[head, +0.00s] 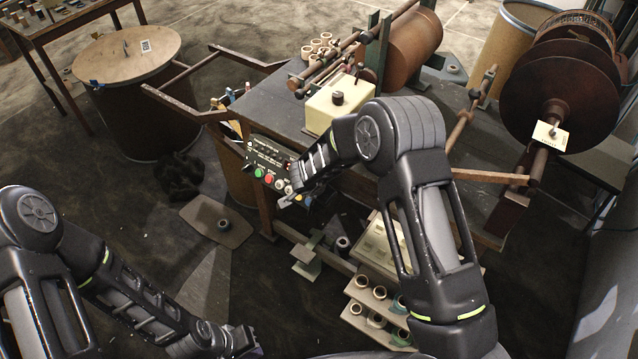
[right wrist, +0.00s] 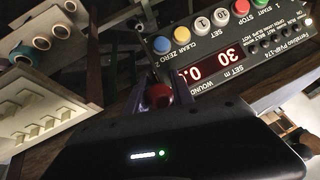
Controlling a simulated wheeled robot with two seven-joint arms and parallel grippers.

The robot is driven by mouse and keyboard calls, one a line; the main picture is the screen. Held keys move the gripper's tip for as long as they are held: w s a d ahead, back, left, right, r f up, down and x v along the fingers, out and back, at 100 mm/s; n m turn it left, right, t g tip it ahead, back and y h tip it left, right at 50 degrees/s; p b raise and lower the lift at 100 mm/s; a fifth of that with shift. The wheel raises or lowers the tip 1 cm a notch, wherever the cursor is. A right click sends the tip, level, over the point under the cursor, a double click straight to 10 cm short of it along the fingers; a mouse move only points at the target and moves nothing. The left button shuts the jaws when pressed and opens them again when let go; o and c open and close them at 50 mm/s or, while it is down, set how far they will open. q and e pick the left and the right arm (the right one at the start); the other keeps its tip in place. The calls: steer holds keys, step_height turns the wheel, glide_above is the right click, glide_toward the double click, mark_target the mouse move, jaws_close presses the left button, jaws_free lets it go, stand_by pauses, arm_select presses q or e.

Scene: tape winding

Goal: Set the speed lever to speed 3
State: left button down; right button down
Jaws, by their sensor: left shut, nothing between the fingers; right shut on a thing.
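The control panel (head: 265,165) is on the front of the winding machine's table in the head view. It also shows upside down in the right wrist view (right wrist: 235,55), with a red number display and coloured buttons. A red round knob (right wrist: 159,95), apparently that of the speed lever, sits just beside the panel. My right gripper (right wrist: 158,98) is shut on this knob. In the head view my right gripper (head: 288,200) is at the panel's lower right corner, and the knob and speed marks are hidden there. My left gripper (head: 246,344) is shut and empty, low over the floor.
A cream box (head: 338,105) with a dark knob stands on the table above the panel. A shelf with tape rolls (head: 380,292) is below the table, close to my right arm. A round-topped drum (head: 127,55) stands at the left. The floor near my left gripper is clear.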

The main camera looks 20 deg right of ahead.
steer(key=shift+a, duration=0.1)
steer(key=c, duration=1.1)
jaws_free()
steer(key=v, duration=0.7)
steer(key=shift+s+r, duration=0.2)
steer(key=shift+r, duration=0.1)
